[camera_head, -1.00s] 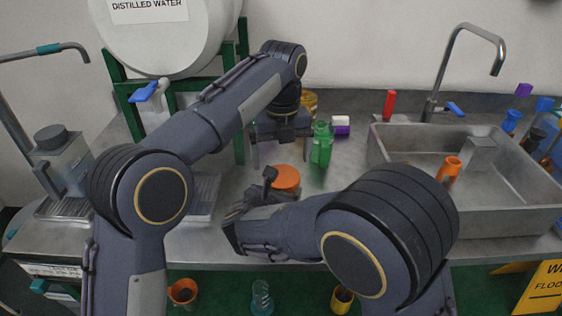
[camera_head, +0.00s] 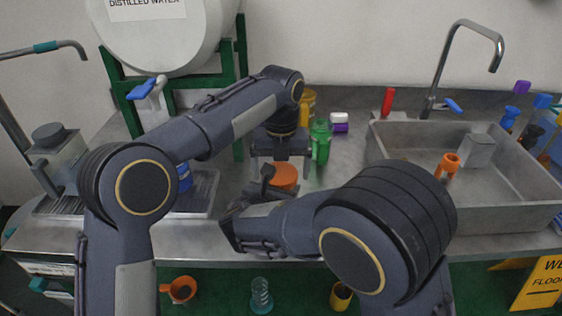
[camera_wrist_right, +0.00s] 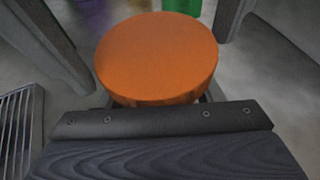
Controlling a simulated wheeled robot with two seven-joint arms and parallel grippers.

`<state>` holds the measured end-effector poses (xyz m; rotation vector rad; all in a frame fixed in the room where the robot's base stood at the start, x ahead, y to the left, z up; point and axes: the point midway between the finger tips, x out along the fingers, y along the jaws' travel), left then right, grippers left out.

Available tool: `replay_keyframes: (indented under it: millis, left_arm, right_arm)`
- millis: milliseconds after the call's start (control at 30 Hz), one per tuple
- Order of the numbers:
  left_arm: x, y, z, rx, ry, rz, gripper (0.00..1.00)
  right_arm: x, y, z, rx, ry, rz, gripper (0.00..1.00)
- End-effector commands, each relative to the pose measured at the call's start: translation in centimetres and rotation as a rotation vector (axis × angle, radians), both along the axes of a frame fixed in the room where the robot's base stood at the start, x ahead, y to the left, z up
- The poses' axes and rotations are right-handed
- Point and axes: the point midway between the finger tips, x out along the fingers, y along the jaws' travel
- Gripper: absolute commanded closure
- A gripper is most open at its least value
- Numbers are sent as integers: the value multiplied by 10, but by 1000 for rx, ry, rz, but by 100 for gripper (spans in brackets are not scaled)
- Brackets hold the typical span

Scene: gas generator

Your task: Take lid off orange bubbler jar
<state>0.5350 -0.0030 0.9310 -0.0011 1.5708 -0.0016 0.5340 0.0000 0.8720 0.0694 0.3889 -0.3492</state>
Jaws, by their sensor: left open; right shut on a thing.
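The orange lid (camera_head: 285,177) sits on a jar whose body is mostly hidden by my right gripper (camera_head: 266,188). The lid fills the upper middle of the right wrist view (camera_wrist_right: 156,57). My right gripper is shut on the jar below the lid. My left gripper (camera_head: 281,172) points down from above, open, with its fingers to the left and right of the lid. These fingers also flank the lid in the right wrist view, apart from it. Whether the lid is loose cannot be seen.
A green bottle (camera_head: 320,142) stands just behind right of the lid, with a yellow jar (camera_head: 307,102) farther back. A blue item (camera_head: 185,177) stands on the drain tray (camera_head: 204,195) at left. The sink (camera_head: 385,158) is at right. Counter between jar and sink is clear.

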Motion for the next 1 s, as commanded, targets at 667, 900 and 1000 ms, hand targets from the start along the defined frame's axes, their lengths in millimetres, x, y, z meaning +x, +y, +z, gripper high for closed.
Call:
replay_keyframes:
  millis: [667, 900, 1000]
  left_arm:
    - [0, -1, 0, -2, 0, 36, 56]
    - [0, -2, 1, -4, 0, 290, 56]
    - [0, -2, 1, -5, 1, 299, 56]
  right_arm:
    - [0, 1, 0, 0, 0, 3, 100]
    - [0, 2, 0, 1, 0, 5, 100]
    - [0, 2, 0, 0, 0, 6, 100]
